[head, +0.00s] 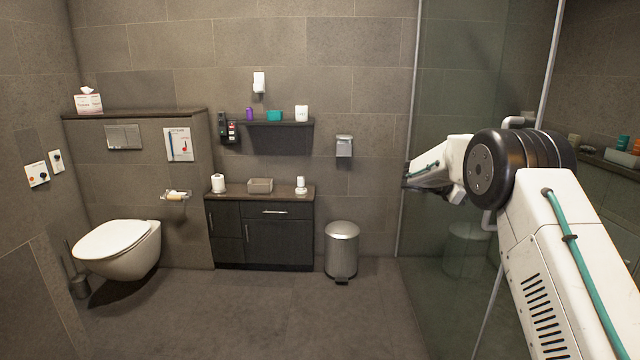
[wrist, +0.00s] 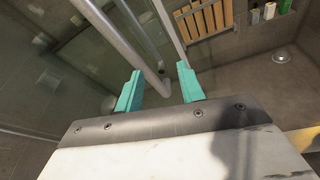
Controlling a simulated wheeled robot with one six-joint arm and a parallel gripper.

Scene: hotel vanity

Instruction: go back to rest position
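My arm reaches in from the right side of the head view, in front of the glass shower panel (head: 455,100). In the wrist view my gripper (wrist: 160,88) has two teal fingers standing well apart, with nothing between them except the background. A grey metal pole (wrist: 125,45) of the shower shows beyond the fingers; I cannot tell how near it is. The gripper's fingers are not clear in the head view.
A dark vanity cabinet (head: 262,238) stands at the back wall, with a pedal bin (head: 342,250) to its right. A toilet (head: 120,248) is at the left. The floor (head: 270,310) in front is clear. In the wrist view a slatted wooden piece (wrist: 203,18) shows at the top.

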